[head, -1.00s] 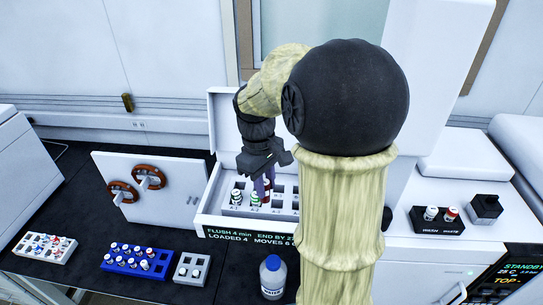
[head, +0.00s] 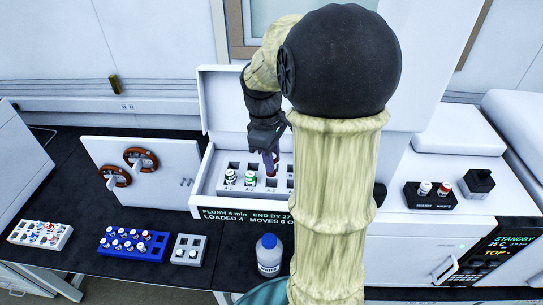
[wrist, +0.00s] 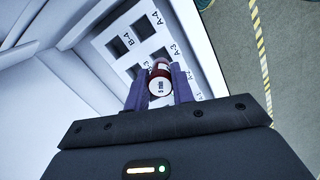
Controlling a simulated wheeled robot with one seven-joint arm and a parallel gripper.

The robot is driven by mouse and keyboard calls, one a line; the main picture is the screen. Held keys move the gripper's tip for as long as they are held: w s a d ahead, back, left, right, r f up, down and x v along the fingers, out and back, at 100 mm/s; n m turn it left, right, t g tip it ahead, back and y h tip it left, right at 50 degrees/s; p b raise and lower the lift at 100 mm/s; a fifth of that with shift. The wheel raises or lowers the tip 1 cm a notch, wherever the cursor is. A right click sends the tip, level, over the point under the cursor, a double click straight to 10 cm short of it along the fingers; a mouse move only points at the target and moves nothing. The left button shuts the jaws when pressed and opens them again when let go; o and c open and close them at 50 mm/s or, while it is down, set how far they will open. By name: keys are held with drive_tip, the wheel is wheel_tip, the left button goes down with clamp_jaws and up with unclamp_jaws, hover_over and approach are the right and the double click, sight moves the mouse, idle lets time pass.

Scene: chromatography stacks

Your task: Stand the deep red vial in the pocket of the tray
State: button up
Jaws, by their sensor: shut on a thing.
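My gripper (head: 270,156) is shut on the deep red vial (head: 271,171) and holds it over the tray (head: 243,189), a white open drawer with square pockets. In the wrist view, the vial (wrist: 160,68) sits between the purple fingers, its pale printed cap facing the camera. The tray (wrist: 172,28) shows pockets marked A-4 and B-4 empty. In the head view the vial is by the A-3 place, right of two standing vials (head: 240,177). Whether its lower end is inside a pocket is hidden.
The tray's raised lid (head: 222,100) stands behind my gripper. A panel with red handwheels (head: 140,165) stands left. My arm hides the tray's right side.

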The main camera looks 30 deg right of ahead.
sight(272, 175)
drive_tip(key=shift+f+b, duration=0.95)
drive_tip(key=shift+f, duration=0.35)
drive_tip(key=shift+r+p, duration=0.1)
drive_tip(key=shift+p, duration=0.3)
drive_tip(key=shift+s+f, duration=0.1)
drive_tip(key=shift+f, duration=0.2)
drive_tip(key=shift+f+b, duration=0.85)
drive_tip(key=shift+f, duration=0.2)
drive_tip(key=shift+f, duration=0.15)
drive_tip(key=shift+f+b, duration=0.3)
drive_tip(key=shift+f, duration=0.05)
drive_tip(key=shift+f, duration=0.2)
